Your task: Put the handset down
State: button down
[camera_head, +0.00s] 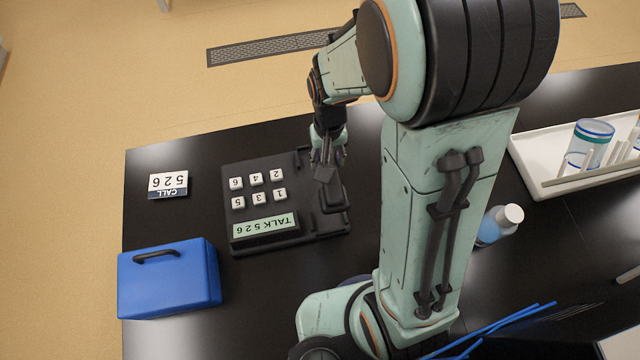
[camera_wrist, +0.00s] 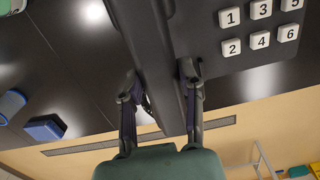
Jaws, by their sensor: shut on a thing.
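The phone base (camera_head: 240,184) is a dark box on the black table, with white number keys and a green display (camera_head: 264,226) reading "TALK 526". The dark handset (camera_head: 333,196) is at the right side of the base. My gripper (camera_head: 326,160) is shut on the handset, with one finger on each side of it. In the wrist view the handset (camera_wrist: 167,85) runs between the two fingers (camera_wrist: 160,80), and the keys lie to the right. Whether the handset touches its cradle cannot be told; black on black hides the gap.
A card (camera_head: 168,184) reading "CALL 526" lies left of the phone. A blue case (camera_head: 168,279) stands at the front left. A white tray (camera_head: 533,150) with a glass and a capped bottle (camera_head: 490,228) are right of my arm. Blue sticks (camera_head: 500,322) lie at front right.

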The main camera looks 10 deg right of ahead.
jog(key=shift+n, duration=0.3)
jog(key=shift+a+f, duration=0.25)
jog(key=shift+f, duration=1.05)
jog(key=shift+a+f, duration=0.2)
jog(key=shift+f, duration=1.1)
jog(key=shift+a+f, duration=0.25)
jog(key=shift+f, duration=1.05)
jog(key=shift+f, duration=0.2)
jog(key=c, duration=0.7)
grip_release()
jog(key=shift+r, duration=0.1)
notch_tip(320, 180, up, 13)
jog(key=shift+s+f, duration=0.15)
jog(key=shift+f, duration=0.05)
jog(key=s+r, duration=0.3)
jog(key=s, duration=0.4)
jog(key=s+d+r+n, duration=0.1)
jog(key=s+r, duration=0.3)
jog(key=s, duration=0.4)
jog(key=shift+r+y, duration=0.25)
jog(key=shift+y, duration=0.15)
